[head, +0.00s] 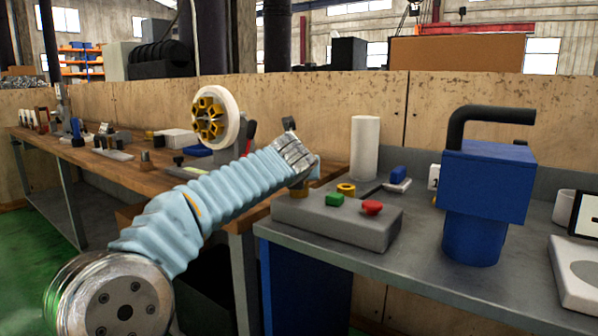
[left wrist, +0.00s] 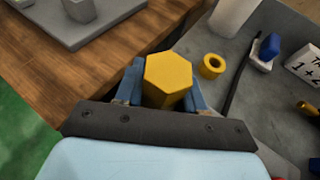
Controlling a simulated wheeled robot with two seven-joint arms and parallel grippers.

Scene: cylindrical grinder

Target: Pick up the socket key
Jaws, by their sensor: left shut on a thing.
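My left gripper (head: 303,172) is over the left end of a grey control box on the steel bench. In the left wrist view its two blue fingers (left wrist: 165,82) are shut on a yellow hexagonal piece (left wrist: 168,76), which seems to be the socket key. In the head view a small bit of yellow (head: 299,191) shows just below the gripper. The rest of the piece is hidden by the gripper, and I cannot tell whether it touches the box. My right gripper is not in view.
The control box (head: 335,228) has a green button (head: 334,199) and a red button (head: 372,207). A yellow ring (head: 346,189), a white cylinder (head: 365,148) and a blue machine (head: 487,190) are close by. A wooden bench (head: 120,165) with several tools runs left.

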